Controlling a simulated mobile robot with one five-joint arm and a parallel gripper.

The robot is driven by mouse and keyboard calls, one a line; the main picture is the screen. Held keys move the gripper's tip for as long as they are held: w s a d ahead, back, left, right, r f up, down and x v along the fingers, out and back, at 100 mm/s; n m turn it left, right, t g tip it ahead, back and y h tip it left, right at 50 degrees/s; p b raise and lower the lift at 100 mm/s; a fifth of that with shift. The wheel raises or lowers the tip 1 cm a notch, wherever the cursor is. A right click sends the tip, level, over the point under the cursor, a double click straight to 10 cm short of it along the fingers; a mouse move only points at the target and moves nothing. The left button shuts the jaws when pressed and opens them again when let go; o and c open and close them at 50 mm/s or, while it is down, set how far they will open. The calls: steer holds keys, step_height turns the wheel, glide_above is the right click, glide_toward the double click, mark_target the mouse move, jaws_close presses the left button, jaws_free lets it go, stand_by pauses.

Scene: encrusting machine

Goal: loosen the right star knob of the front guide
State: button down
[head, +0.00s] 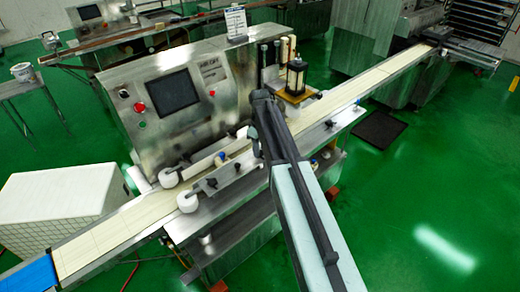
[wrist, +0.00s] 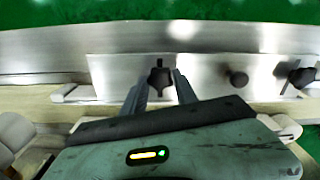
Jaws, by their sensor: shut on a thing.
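The front guide (wrist: 205,68) is a pale metal plate across the wrist view, and it also shows in the head view (head: 232,177). A black star knob (wrist: 159,76) on its face sits between the two fingers of my gripper (wrist: 161,85), which is shut on it. A second black star knob (wrist: 302,76) is at the right edge of the wrist view. In the head view that other knob (head: 210,182) is on the guide's left part. My own arm hides the gripped knob there.
A round dark knob (wrist: 238,77) sits between the star knobs. A pale conveyor belt (head: 100,236) runs along the machine, with white rollers (head: 188,201) near the guide. The control panel cabinet (head: 180,95) stands behind. Green floor in front is open.

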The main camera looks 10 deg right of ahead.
steer(key=shift+n, duration=0.5)
steer(key=c, duration=1)
jaws_free()
steer(key=shift+o, duration=0.2)
step_height(320, 180, up, 8)
steer(key=p, duration=0.8)
steer(key=shift+f, duration=0.1)
